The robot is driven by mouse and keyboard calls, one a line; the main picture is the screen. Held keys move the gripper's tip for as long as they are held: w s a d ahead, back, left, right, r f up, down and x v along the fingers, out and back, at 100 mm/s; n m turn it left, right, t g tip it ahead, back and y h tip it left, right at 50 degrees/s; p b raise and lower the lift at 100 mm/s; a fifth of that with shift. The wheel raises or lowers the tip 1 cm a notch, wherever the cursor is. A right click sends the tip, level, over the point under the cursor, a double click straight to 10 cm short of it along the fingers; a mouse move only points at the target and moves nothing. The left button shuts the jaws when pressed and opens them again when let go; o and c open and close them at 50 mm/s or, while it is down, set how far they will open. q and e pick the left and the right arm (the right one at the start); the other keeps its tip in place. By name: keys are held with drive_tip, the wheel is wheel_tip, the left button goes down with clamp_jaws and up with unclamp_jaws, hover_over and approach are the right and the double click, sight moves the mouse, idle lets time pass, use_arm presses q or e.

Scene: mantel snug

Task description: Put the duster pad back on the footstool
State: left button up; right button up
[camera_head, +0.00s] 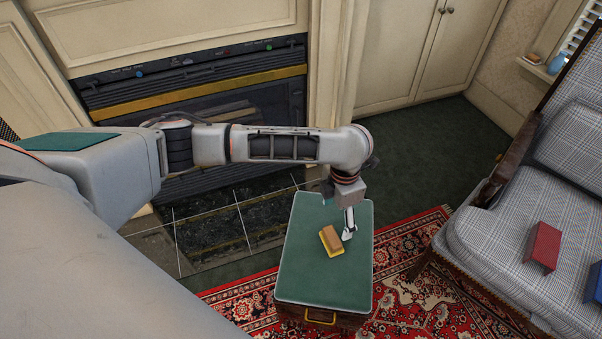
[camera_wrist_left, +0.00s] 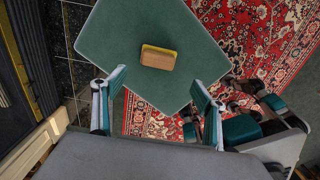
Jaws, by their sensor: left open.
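My left gripper (camera_head: 348,226) hangs over the footstool, just right of the pad in that view. In the left wrist view its two fingers (camera_wrist_left: 157,98) are spread wide and empty, and the pad (camera_wrist_left: 157,60) shows ahead of the gap between them, apart from both.
The footstool stands on a red patterned rug (camera_head: 432,299). A checked armchair (camera_head: 500,235) at the right bears a red book-like block (camera_head: 544,247) and a blue one (camera_head: 594,284). A fireplace (camera_head: 262,100) is behind my left arm. Most of the footstool's top is bare.

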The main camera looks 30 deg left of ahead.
use_arm(q)
drive_tip(key=s+d+f+n+t+h, duration=0.2)
drive_tip(key=s+d+f+n+h, duration=0.15)
drive_tip(key=s+d+n, duration=0.4)
drive_tip(key=s+d+f+n+t+h, duration=0.15)
drive_tip(key=s+d+n+h, duration=0.25)
drive_tip(key=d+n, duration=0.55)
drive_tip(key=s+a+n+t+y, duration=0.2)
drive_tip(key=s+a+n, duration=0.3)
drive_tip(key=a+n, duration=0.5)
drive_tip(key=s+a+r+n+t+y, duration=0.1)
drive_tip(key=s+a+n+t+y, duration=0.2)
drive_tip(key=a+n, duration=0.8)
drive_tip(key=shift+s+t, duration=1.05)
use_arm(e)
drive_tip(key=shift+w, duration=0.15)
use_arm(q)
drive_tip(key=shift+a, duration=0.1)
use_arm(e)
drive_tip(key=shift+r, duration=0.15)
